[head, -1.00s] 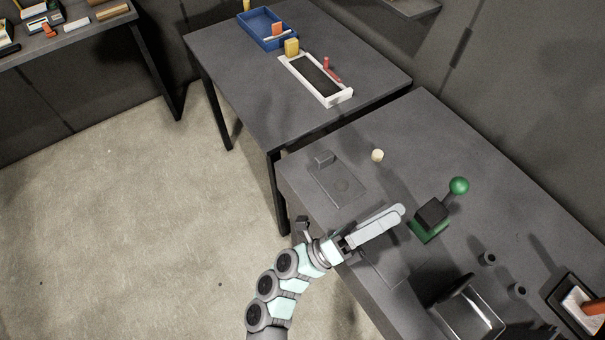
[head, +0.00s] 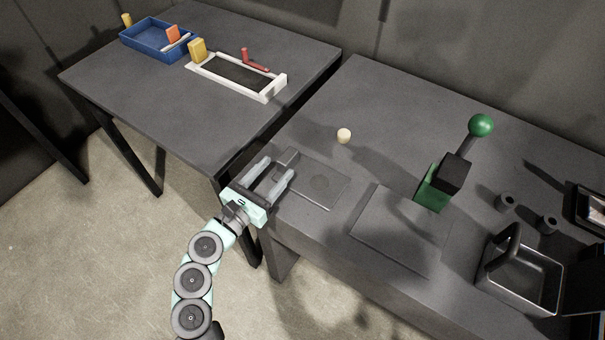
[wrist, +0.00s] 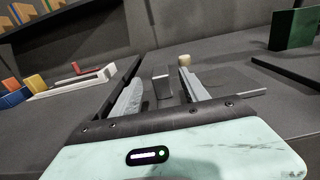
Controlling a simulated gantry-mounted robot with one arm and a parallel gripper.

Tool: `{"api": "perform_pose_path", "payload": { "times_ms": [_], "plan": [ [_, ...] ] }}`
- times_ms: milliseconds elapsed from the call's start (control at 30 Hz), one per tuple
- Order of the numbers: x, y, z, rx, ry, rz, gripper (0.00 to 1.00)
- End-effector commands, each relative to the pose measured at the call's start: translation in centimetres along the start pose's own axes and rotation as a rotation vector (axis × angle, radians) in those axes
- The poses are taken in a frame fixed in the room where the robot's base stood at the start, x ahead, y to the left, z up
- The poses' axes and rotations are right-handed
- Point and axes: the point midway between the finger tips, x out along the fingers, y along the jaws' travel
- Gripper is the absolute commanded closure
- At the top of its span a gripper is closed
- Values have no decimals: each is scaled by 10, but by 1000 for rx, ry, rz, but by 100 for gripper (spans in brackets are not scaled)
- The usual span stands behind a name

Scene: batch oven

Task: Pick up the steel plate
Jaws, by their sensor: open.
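Two flat dark grey plates lie on the right table, and I cannot tell for certain which is the steel plate. The smaller plate (head: 322,184) has a round mark and a small upright grey block (head: 287,156) at its left end. The larger, plain plate (head: 398,232) lies to its right, in front of the green device. My gripper (head: 278,168) is open and empty at the left end of the smaller plate. In the wrist view the upright block (wrist: 162,84) appears between the fingers, farther out. I cannot tell whether the fingers touch anything.
A green stand with a black block and green ball (head: 481,126) rises behind the larger plate. A cream cylinder (head: 344,135) stands farther back. A metal bin (head: 520,280) is at right. The left table holds a blue tray (head: 150,45) and a white frame (head: 265,95).

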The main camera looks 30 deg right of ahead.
Motion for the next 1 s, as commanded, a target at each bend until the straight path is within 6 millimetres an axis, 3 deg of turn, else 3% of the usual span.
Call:
{"api": "perform_pose_path", "payload": {
  "times_ms": [500,767,1000],
  "plan": [
    [58,-2,0,-5,-1,-5,47],
    [62,-1,-1,-4,0,-2,47],
    [61,-1,-1,-4,0,-2,65]
  ]
}}
